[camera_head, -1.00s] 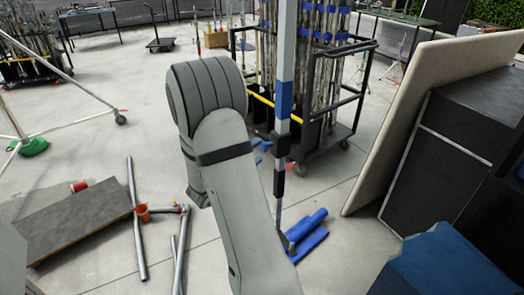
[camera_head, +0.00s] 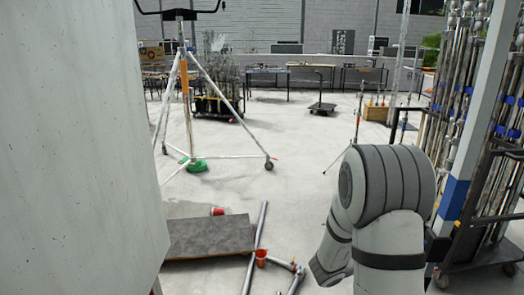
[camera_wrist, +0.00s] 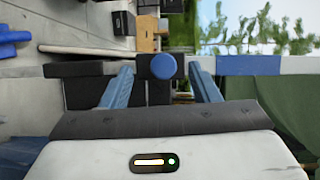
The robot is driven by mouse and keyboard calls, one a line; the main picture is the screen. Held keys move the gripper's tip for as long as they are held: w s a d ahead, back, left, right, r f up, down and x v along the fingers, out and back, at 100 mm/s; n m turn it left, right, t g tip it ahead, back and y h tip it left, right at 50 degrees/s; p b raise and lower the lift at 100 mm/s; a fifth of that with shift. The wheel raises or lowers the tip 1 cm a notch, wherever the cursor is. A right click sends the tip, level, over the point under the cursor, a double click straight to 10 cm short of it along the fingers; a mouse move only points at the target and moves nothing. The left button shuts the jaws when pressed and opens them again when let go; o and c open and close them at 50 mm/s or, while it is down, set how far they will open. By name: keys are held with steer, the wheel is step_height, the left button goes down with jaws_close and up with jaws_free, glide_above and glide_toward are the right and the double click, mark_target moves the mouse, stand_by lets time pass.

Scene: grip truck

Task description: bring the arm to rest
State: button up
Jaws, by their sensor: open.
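My gripper (camera_wrist: 162,78) shows in the wrist view with its two blue-grey fingers spread apart. It is open. A round blue knob or cap (camera_wrist: 164,67) shows between the fingers in the picture; I cannot tell how near it is, and nothing appears gripped. In the head view my grey arm (camera_head: 390,215) is folded at the lower right, and its gripper end is out of sight there.
A cart of poles (camera_head: 465,150) stands close at the right behind my arm. A pale panel (camera_head: 75,150) fills the left. A tripod stand (camera_head: 187,95) stands beyond; the middle floor is clear.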

steer(key=w+a+r+n+t+y, duration=0.3)
steer(key=w+a+n+t+y, duration=0.2)
steer(key=a+n+y, duration=0.35)
steer(key=s+a+r+n+y, duration=0.25)
steer(key=a+n+y, duration=0.35)
steer(key=a+n, duration=0.45)
steer(key=s+a+n+g+y, duration=0.1)
steer(key=s+n+g, duration=0.3)
steer(key=s, duration=0.7)
steer(key=s+a+n+g+y, duration=0.1)
steer(key=s+a+n+g, duration=0.2)
steer(key=s+n, duration=0.6)
steer(key=s, duration=0.3)
steer(key=shift+a+f+g, duration=0.25)
steer(key=shift+f+g, duration=0.05)
steer(key=shift+g, duration=0.1)
